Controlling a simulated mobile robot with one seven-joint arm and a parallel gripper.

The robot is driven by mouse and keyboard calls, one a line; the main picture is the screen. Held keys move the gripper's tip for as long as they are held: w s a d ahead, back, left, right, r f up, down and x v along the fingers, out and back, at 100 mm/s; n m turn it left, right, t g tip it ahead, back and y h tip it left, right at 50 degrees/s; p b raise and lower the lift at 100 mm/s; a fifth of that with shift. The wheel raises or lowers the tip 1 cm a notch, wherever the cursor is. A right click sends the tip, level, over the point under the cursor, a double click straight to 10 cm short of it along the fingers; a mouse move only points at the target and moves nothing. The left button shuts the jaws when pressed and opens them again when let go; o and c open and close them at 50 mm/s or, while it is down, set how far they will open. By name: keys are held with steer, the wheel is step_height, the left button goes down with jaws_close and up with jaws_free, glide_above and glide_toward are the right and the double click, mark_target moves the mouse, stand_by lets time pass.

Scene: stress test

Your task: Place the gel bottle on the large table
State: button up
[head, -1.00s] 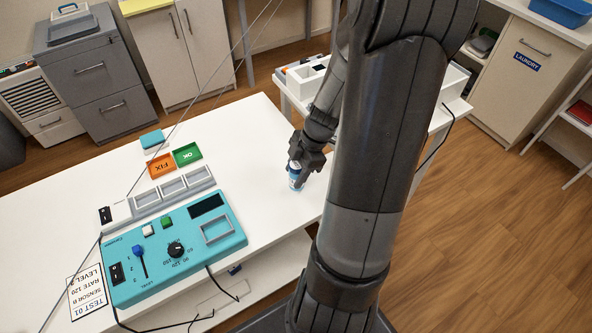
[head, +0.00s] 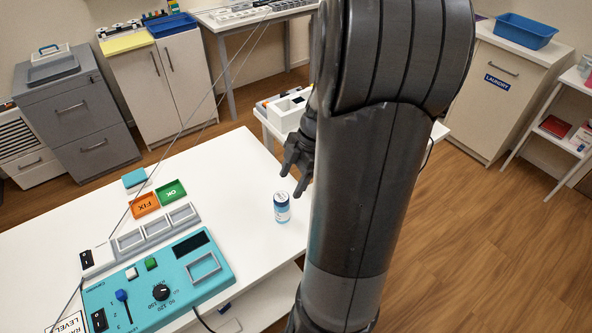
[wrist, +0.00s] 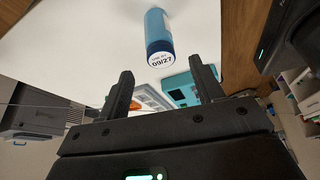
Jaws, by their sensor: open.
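The gel bottle (head: 282,208) is a small blue bottle with a dark blue cap and a white top label. It stands upright on the white large table (head: 245,175), near its right edge. In the wrist view the bottle (wrist: 158,35) shows its cap, marked 09/27, beyond the fingertips. My gripper (head: 292,178) is open and empty, above and apart from the bottle. Its two fingers also show in the wrist view (wrist: 163,85), with nothing between them.
A teal control panel (head: 135,290) lies on the table's front left. Orange FIX (head: 144,205) and green OK (head: 171,191) trays and a teal block (head: 134,180) lie farther back. A smaller white table (head: 268,122) with boxes stands behind my arm. Table surface around the bottle is clear.

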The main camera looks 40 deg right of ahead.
steer(key=s+a+r+m+t+h, duration=0.2)
steer(key=s+a+r+m, duration=0.2)
steer(key=a+r+m, duration=0.4)
steer(key=s+a+r+m+t+h, duration=0.2)
steer(key=s+a+r+m, duration=0.3)
steer(key=a+r+m, duration=0.3)
steer(key=shift+s+a+r+t, duration=0.2)
steer(key=shift+a+r+t, duration=0.1)
steer(key=shift+a+t, duration=0.2)
